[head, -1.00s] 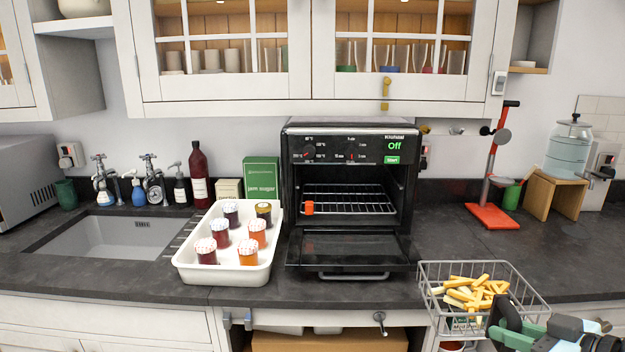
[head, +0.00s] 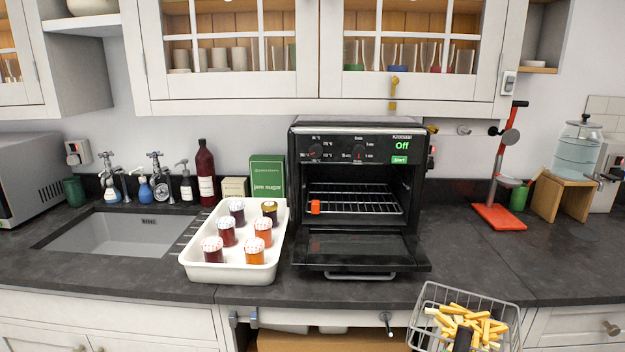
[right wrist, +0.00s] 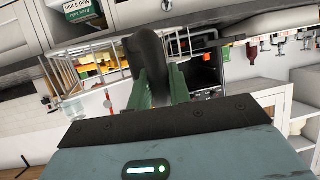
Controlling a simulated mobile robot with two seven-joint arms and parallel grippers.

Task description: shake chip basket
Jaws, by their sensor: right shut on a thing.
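The wire chip basket (head: 423,303) is at the lower right of the head view, in front of the counter edge, and looks tilted. Yellow chips (head: 478,321) lie inside it. Its dark handle (head: 463,338) runs down towards the bottom edge of that view. In the right wrist view my right gripper (right wrist: 160,88) has its green fingers shut on the dark handle (right wrist: 148,52). The basket wires (right wrist: 55,82) show beyond the fingers, partly hidden by the handle. My left gripper is in neither view.
A black oven (head: 360,150) with its door down stands on the counter, reading Off. A white tray (head: 189,262) of jam jars is left of it. A red stand (head: 498,216) and a glass dispenser (head: 577,150) are at the right.

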